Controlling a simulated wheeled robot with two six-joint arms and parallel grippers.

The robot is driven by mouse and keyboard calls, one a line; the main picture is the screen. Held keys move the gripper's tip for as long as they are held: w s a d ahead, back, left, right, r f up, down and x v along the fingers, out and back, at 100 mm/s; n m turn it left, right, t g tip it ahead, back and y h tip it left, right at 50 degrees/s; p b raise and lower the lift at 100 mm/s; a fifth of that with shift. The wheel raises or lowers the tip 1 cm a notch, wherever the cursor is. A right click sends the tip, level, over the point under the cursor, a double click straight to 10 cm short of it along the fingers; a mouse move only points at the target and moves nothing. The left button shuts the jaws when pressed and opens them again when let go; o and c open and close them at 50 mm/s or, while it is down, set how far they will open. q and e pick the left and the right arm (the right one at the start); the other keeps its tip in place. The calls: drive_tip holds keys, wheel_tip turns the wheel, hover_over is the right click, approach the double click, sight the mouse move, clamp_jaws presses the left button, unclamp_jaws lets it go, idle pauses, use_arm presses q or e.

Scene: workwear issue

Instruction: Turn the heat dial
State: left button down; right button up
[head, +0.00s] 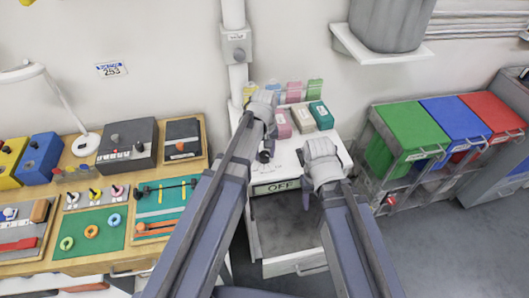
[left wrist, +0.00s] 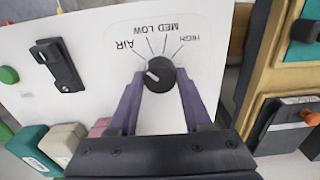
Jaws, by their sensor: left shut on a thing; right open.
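The heat dial (left wrist: 160,74) is a round black knob with a white mark on its left side. It sits on a white panel (left wrist: 100,40) printed AIR, LOW, MED and HIGH, upside down in the left wrist view. My left gripper (left wrist: 160,92) is shut on the dial, one finger on each side. In the head view my left gripper (head: 266,152) is over the white machine top (head: 290,160), and its arm hides the dial.
A black latch-like handle (left wrist: 62,68) and a green button (left wrist: 8,75) are on the panel. Small boxes (head: 301,117) stand behind. A wooden bench (head: 120,262) with tool boards lies left. Green, blue and red bins (head: 412,130) stand right, with clear floor (head: 430,240) in front.

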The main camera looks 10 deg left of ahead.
sight(265, 154)
use_arm(q)
drive_tip(key=shift+m, duration=2.8)
drive_tip(key=shift+c, duration=1.7)
unclamp_jaws()
drive_tip(key=shift+r, duration=0.15)
wheel_tip(265, 154, up, 8)
drive_tip(key=p, duration=0.8)
drive_tip(key=shift+f, duration=0.2)
